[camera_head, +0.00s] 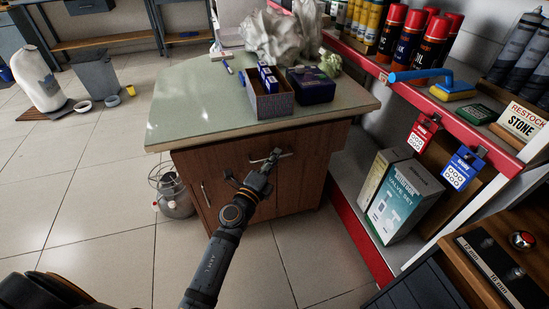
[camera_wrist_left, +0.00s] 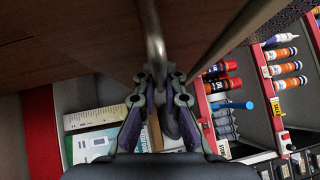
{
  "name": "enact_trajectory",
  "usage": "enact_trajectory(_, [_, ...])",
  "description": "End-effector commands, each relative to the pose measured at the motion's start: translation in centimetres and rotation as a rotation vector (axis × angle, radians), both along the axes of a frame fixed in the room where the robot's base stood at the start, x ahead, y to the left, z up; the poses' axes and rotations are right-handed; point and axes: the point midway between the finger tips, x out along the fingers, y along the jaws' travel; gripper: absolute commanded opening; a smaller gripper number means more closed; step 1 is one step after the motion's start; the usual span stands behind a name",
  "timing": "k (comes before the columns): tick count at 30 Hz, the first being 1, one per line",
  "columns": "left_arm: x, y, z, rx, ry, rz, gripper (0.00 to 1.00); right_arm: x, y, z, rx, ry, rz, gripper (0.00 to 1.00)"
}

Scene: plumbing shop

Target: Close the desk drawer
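The desk (camera_head: 190,115) has a pale green top and a brown wooden body. Its drawer front (camera_head: 312,146) is just under the top at the front. From this angle I cannot tell how far out the drawer stands. The metal drawer handle (camera_head: 284,155) is partly hidden by my left gripper (camera_head: 272,160). In the left wrist view the handle (camera_wrist_left: 154,40) runs in between the fingertips of my left gripper (camera_wrist_left: 160,78), which are closed in around it. My right gripper is not in view.
A cabinet door with its own handle (camera_head: 206,195) is below the drawer. A metal canister (camera_head: 173,194) stands left of the desk. A red-edged shelf (camera_head: 440,105) with cans and boxes stands close on the right. Tiled floor (camera_head: 100,220) is free at the left.

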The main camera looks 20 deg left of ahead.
Motion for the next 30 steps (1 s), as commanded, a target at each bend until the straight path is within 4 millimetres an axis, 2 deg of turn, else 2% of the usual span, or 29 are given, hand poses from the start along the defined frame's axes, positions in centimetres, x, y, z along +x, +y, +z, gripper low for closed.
enact_trajectory(11, [0.2, 0.1, -0.1, 0.001, 0.001, -0.001, 0.00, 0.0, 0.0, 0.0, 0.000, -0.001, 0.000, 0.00])
enact_trajectory(14, [1.5, 0.9, -0.1, 0.004, -0.001, -0.004, 0.00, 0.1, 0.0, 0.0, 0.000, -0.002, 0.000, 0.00])
enact_trajectory(22, [6.7, 4.5, -0.2, 0.003, 0.000, -0.002, 0.00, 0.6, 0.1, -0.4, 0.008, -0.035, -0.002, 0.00])
enact_trajectory(25, [7.7, 5.2, -0.2, 0.002, 0.001, -0.001, 0.00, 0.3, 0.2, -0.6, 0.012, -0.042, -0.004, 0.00])
enact_trajectory(30, [8.0, 5.5, -0.1, 0.000, 0.001, 0.002, 0.00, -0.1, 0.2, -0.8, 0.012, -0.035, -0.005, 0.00])
